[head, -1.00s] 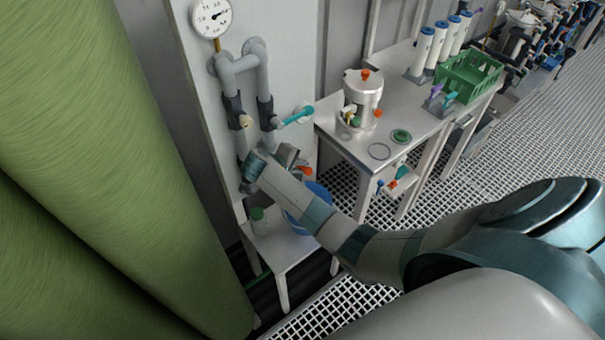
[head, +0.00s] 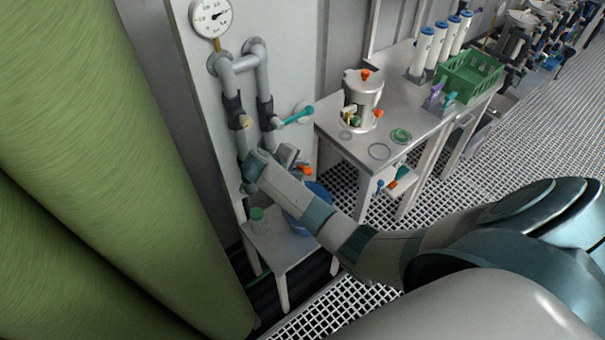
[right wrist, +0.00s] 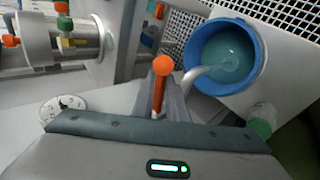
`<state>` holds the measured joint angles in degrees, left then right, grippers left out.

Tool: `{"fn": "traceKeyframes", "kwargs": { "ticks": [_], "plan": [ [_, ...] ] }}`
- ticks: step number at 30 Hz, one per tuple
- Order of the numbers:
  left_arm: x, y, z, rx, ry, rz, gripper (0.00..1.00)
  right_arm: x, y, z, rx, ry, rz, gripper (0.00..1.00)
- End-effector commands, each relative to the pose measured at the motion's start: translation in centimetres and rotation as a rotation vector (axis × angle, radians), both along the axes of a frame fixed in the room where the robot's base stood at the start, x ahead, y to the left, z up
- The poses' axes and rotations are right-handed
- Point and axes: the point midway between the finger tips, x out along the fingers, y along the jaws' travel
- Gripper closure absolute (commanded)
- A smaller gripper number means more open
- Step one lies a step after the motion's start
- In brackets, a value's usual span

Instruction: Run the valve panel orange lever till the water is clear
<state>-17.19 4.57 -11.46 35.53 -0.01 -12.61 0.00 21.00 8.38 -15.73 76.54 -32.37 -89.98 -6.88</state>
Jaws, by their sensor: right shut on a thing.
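The orange lever (right wrist: 160,72) stands between the fingers of my right gripper (right wrist: 162,98) in the right wrist view, its ball end sticking out past them. The gripper is shut on it. In the head view the orange lever (head: 306,171) shows just past my right gripper (head: 288,157), low on the valve panel (head: 200,90). A grey spout (right wrist: 200,74) ends over a blue bucket (right wrist: 254,72). The water (right wrist: 222,52) in it looks blue-green and rippled below the spout. My right arm partly hides the bucket (head: 320,192) in the head view. My left gripper is not in view.
A teal lever (head: 298,116) and a gauge (head: 211,17) are higher on the panel. A green-capped bottle (head: 257,222) shares the small stand (head: 283,256) with the bucket. A bench (head: 340,138) with a steel vessel (head: 362,98) and green crate (head: 470,72) stands right.

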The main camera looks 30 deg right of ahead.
Motion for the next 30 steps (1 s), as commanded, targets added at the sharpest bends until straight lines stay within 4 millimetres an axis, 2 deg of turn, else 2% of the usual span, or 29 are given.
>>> {"fn": "traceKeyframes", "kwargs": {
  "ticks": [1,14,18,24,30],
  "plan": [
    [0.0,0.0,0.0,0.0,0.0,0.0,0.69,0.5,-0.1,0.6,-0.004,-0.013,0.0,1.0],
    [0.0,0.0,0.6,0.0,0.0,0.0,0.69,0.5,-0.4,0.8,-0.005,-0.013,0.028,1.0],
    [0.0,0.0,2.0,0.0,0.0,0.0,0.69,0.6,-0.9,1.1,-0.006,-0.011,0.117,1.0],
    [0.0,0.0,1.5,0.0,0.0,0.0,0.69,1.1,-1.9,0.6,-0.008,-0.013,0.318,1.0],
    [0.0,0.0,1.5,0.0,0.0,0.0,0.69,1.2,-1.9,0.6,-0.005,-0.011,0.352,1.0]
  ]
}}
